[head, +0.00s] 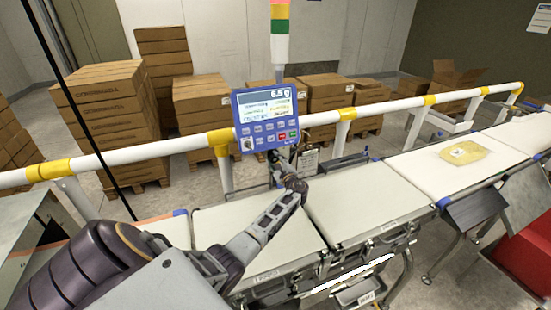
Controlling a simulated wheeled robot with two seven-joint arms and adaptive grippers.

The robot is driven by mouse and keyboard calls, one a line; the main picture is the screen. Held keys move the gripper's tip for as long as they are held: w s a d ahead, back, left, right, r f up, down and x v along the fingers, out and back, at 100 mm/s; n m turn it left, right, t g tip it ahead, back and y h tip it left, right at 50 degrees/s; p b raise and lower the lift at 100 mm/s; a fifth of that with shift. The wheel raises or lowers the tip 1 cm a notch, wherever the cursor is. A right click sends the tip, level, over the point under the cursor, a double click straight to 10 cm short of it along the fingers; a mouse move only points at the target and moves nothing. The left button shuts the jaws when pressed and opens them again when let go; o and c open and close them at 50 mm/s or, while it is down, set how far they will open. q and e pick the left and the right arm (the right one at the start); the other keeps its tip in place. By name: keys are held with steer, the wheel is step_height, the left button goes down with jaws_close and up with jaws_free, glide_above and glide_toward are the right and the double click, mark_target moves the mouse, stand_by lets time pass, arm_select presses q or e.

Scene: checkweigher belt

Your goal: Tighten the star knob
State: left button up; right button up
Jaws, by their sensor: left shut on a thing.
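My left arm reaches across the belts to the post under the blue control panel (268,116). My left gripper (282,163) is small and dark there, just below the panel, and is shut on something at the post. The star knob cannot be made out, as the gripper and wrist cover that spot. How far the knob is turned cannot be seen. My right gripper is not in view.
Pale belt sections (365,200) run left to right, with a yellow package (463,152) on the right one. A white guard rail (150,150) with yellow joints passes behind. A signal tower (280,40) stands above the panel. A red bin (525,255) is at right.

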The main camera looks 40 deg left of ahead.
arm_select(q)
steer(key=m+p, duration=0.1)
steer(key=m, duration=0.2)
steer(key=shift+p, duration=0.3)
steer(key=shift+f, duration=0.1)
steer(key=o, duration=1)
steer(key=shift+o, duration=0.2)
steer(key=shift+d, duration=0.1)
